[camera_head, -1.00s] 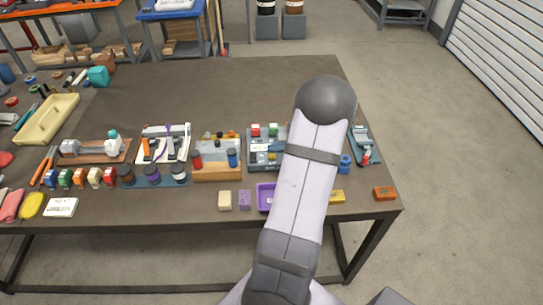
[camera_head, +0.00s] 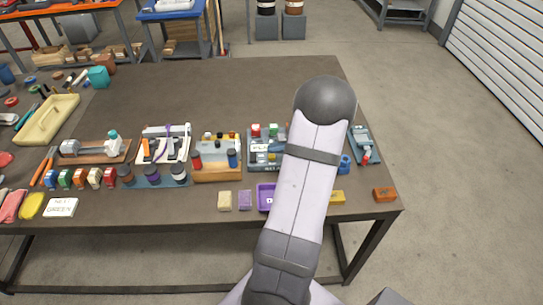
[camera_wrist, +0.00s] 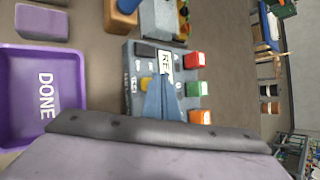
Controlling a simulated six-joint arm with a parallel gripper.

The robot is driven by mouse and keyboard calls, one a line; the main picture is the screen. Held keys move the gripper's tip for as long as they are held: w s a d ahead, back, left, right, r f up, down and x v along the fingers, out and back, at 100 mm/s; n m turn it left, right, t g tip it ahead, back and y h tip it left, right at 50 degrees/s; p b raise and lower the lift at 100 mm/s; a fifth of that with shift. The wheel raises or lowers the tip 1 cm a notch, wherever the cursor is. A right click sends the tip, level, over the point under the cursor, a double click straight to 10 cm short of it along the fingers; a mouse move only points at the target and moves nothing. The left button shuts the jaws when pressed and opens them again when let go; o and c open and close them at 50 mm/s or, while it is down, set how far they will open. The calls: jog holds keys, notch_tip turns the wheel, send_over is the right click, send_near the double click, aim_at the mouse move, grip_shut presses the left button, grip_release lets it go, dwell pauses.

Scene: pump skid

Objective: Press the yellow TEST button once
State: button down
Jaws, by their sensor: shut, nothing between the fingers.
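The grey panel (camera_wrist: 128,68) stands in the wrist view with a small yellow button (camera_wrist: 146,82) near its left side, beside small lettering that looks like TEST. My gripper (camera_wrist: 163,80) is shut and empty; its blue-grey fingertips are over the panel, just right of the yellow button. Contact cannot be told, and the fingers hide part of the panel. A white label (camera_wrist: 165,62) lies just beyond the tips. In the head view the panel (camera_head: 254,162) is partly behind my arm, which hides the gripper and the yellow button.
Red (camera_wrist: 195,60), green (camera_wrist: 197,88) and orange (camera_wrist: 200,116) blocks line the panel's right side. A purple DONE tray (camera_wrist: 75,100) lies to the left. Other fixtures, such as a wooden-based one (camera_head: 217,174), stand left of the panel. The back of the table (camera_head: 235,85) is clear.

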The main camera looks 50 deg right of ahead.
aim_at(275, 158)
jog(key=shift+f+b, duration=0.9)
jog(key=shift+b, duration=0.3)
dwell(1.3)
jog(key=shift+r, duration=0.1)
dwell(0.3)
jog(key=shift+r+p, duration=0.6)
jog(key=shift+r, duration=0.2)
jog(key=shift+r, duration=0.1)
jog(key=shift+r+p, duration=1.75)
jog(key=shift+r, duration=0.7)
